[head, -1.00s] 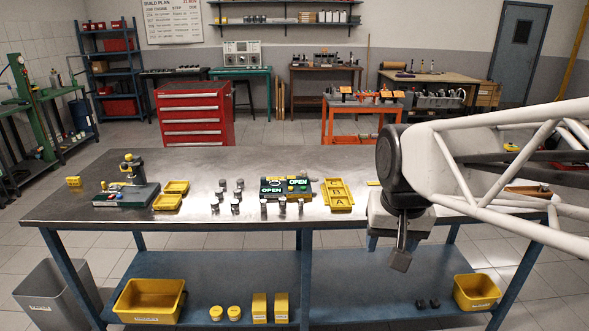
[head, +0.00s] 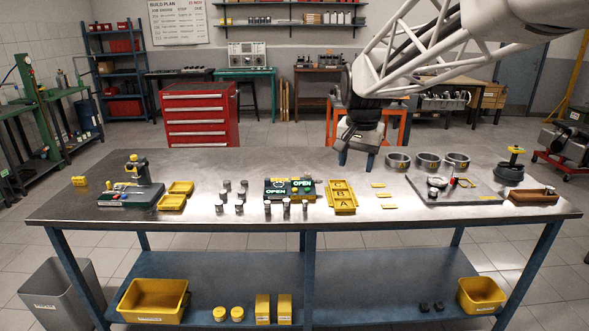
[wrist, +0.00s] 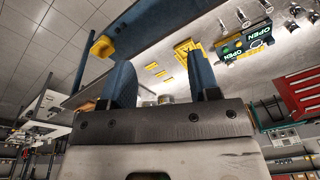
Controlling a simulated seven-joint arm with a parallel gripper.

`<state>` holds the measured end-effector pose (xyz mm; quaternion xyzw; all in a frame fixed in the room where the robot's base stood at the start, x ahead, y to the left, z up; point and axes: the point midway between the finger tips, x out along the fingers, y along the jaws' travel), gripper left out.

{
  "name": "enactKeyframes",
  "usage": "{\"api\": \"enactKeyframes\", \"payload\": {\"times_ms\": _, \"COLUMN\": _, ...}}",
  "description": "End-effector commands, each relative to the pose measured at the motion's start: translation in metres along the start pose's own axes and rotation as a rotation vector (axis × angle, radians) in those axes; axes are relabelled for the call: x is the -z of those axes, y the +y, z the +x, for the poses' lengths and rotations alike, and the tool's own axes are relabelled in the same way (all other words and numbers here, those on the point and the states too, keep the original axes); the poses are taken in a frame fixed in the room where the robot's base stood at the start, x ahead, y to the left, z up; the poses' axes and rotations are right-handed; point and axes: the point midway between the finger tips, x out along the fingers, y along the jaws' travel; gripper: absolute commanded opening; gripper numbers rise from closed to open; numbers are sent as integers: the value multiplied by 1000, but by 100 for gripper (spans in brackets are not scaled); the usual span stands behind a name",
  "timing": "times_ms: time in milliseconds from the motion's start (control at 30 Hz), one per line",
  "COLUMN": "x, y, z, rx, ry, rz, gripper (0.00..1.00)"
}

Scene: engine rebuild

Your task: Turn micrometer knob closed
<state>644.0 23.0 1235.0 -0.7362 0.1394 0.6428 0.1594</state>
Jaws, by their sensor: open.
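A dark green unit with lit OPEN labels (head: 289,189) sits mid-table; it also shows at the upper right of the wrist view (wrist: 246,42). A green-based device with an upright post and yellow knob-like parts (head: 133,187) stands at the left. I cannot tell which of these carries the micrometer knob. My gripper (head: 357,162) is open and empty above the table's back edge, right of the OPEN unit and behind the yellow A/B tray (head: 354,201). Its two blue fingers stand wide apart in the wrist view (wrist: 165,85).
Several metal cylinders (head: 225,186) stand left of and in front of the OPEN unit. Yellow trays (head: 180,188) lie left. Three grey rings (head: 428,160), a grey plate with small parts (head: 480,193) and a brown tray (head: 531,195) are right. Bare tabletop (head: 250,160) shows behind the cylinders.

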Motion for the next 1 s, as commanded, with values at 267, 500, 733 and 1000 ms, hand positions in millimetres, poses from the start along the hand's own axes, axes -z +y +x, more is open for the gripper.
{"api": "enactKeyframes", "payload": {"times_ms": 267, "x": 58, "y": -37, "z": 14, "rx": -8, "ry": -19, "rz": 78, "gripper": 56}}
{"api": "enactKeyframes", "payload": {"times_ms": 500, "x": 105, "y": -67, "z": 30, "rx": -16, "ry": -33, "rz": 147, "gripper": 56}}
{"api": "enactKeyframes", "payload": {"times_ms": 733, "x": 148, "y": -96, "z": 50, "rx": -25, "ry": -46, "rz": 213, "gripper": 56}}
{"api": "enactKeyframes", "payload": {"times_ms": 1000, "x": 195, "y": -131, "z": 80, "rx": -36, "ry": -60, "rz": 289, "gripper": 56}}
